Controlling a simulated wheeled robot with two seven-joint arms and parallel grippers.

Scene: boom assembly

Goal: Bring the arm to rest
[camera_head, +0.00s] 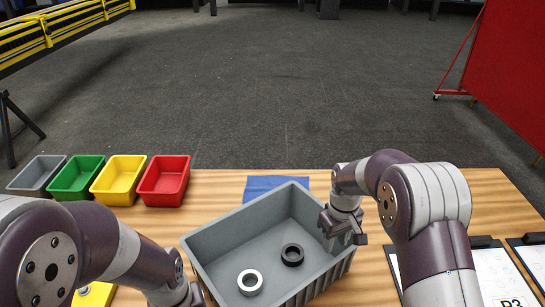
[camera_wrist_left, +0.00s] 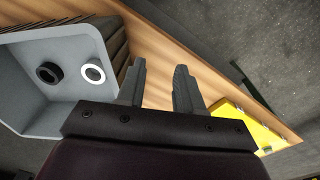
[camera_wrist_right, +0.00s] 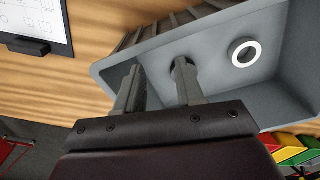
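My right gripper (camera_head: 344,232) is over the right wall of a large grey bin (camera_head: 222,232). In the right wrist view its two fingers (camera_wrist_right: 157,82) stand apart with nothing between them. My left gripper is at the lower edge of the head view, mostly hidden by its arm. In the left wrist view its fingers (camera_wrist_left: 160,80) are apart and empty, over the table beside the bin. A black ring (camera_head: 292,254) and a white ring (camera_head: 250,282) lie on the bin floor, apart from each other.
Small grey (camera_head: 38,174), green (camera_head: 77,178), yellow (camera_head: 119,180) and red (camera_head: 164,181) trays stand at the back left of the wooden table (camera_head: 218,184). A blue sheet (camera_head: 262,187) lies behind the bin. Clipboards (camera_head: 497,272) lie at right. A yellow object (camera_head: 95,294) is at front left.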

